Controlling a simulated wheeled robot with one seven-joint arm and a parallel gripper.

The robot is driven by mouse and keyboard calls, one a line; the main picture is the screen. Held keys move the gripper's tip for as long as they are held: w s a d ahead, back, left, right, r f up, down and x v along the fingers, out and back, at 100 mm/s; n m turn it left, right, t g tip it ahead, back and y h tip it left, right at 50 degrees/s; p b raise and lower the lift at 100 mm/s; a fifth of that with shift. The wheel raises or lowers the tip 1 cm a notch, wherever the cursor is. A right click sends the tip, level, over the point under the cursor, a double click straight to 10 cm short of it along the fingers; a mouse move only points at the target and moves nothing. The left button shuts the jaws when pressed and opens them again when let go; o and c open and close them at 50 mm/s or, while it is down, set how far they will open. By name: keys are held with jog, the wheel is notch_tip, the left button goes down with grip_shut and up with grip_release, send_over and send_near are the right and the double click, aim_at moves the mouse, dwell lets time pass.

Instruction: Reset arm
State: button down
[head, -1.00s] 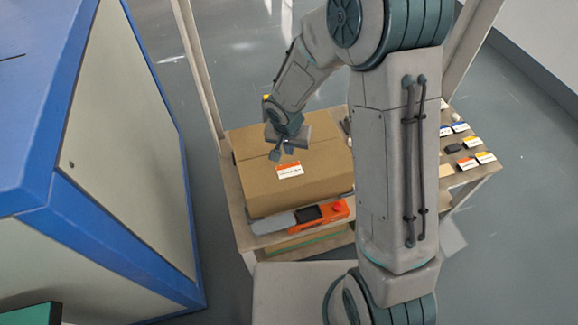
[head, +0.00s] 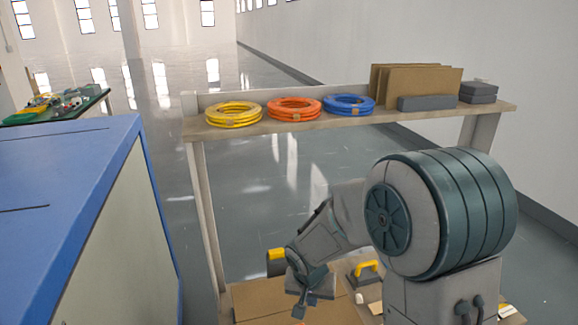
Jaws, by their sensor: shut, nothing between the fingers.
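My gripper (head: 305,303) is in the lower middle of the head view, at the end of my bent arm. It is shut and empty, with its fingers pointing down. It shows in front of a closed brown cardboard box (head: 262,300) on the lower level of a wooden bench. I cannot tell how far above the box it is. My arm's large round joint fills the lower right and hides part of the bench.
Yellow (head: 233,115), orange (head: 294,109) and blue (head: 348,105) cable coils lie on the upper shelf (head: 390,118). Cardboard sheets (head: 415,85) and grey cases (head: 478,92) stand beside them. A blue-edged cabinet (head: 75,200) is on the left. A yellow-handled tool (head: 365,270) lies behind my arm.

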jog(key=s+d+r+p, duration=0.1)
jog(key=s+d+r, duration=0.2)
jog(key=s+r, duration=0.2)
jog(key=s+d+r+n+p, duration=0.1)
jog(key=s+d+r, duration=0.2)
jog(key=s+r, duration=0.3)
jog(key=s+d+r+n+y+p, duration=0.1)
jog(key=s+d+r, duration=0.2)
jog(key=s+r, duration=0.3)
jog(key=shift+d+r+p, duration=0.2)
jog(key=shift+r+p, duration=0.2)
jog(key=shift+r, duration=0.6)
